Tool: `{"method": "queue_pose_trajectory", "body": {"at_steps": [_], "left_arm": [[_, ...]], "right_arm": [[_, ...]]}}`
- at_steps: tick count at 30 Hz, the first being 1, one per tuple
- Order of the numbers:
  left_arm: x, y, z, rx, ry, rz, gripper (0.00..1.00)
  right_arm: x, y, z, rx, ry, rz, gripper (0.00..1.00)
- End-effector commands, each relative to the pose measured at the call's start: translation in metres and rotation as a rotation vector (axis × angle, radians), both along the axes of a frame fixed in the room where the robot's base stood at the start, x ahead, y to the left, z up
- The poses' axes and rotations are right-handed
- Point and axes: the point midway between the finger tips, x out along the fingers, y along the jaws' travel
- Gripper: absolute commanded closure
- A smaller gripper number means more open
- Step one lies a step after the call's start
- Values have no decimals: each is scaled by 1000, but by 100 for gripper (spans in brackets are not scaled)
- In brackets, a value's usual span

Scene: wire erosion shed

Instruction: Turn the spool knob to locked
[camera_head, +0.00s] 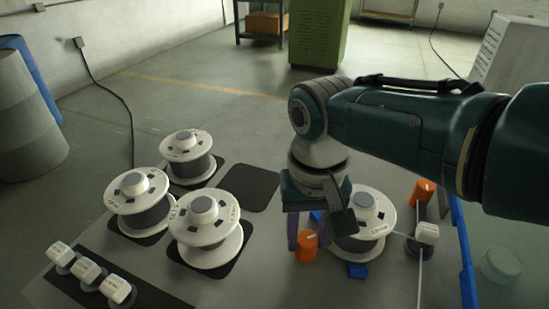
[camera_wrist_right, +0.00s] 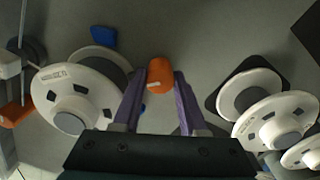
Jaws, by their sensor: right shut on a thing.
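The orange spool knob (camera_head: 308,250) stands on the grey table just left of a white spool (camera_head: 375,212). My right gripper (camera_head: 305,240) points down at it, and its purple fingers are shut on the knob. In the right wrist view the knob (camera_wrist_right: 160,72) sits between the two fingertips (camera_wrist_right: 160,85), with a small pale mark on its side. The same white spool shows at the left of that view (camera_wrist_right: 78,100). My right wrist hides part of the spool in the head view. My left gripper is not in view.
Three more spools (camera_head: 208,215) stand on dark mats at the left. Small white blocks (camera_head: 86,270) line the front left. Another orange knob (camera_head: 424,188) and a white block (camera_head: 427,233) are at the right, near a blue edge (camera_head: 466,260).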

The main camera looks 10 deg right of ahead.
Motion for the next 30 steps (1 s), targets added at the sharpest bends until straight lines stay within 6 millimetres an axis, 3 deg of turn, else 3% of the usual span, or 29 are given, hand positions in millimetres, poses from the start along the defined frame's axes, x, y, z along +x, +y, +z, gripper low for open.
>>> {"method": "queue_pose_trajectory", "body": {"at_steps": [10, 11, 18, 30], "left_arm": [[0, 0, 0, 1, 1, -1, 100], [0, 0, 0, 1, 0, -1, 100], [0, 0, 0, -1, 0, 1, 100], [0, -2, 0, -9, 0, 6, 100]], "right_arm": [[1, 0, 1, 2, -2, -5, 100], [1, 0, 1, 2, -2, -5, 57], [1, 0, 0, 1, -2, -3, 30], [0, -1, 0, -2, 0, -3, 28]]}}
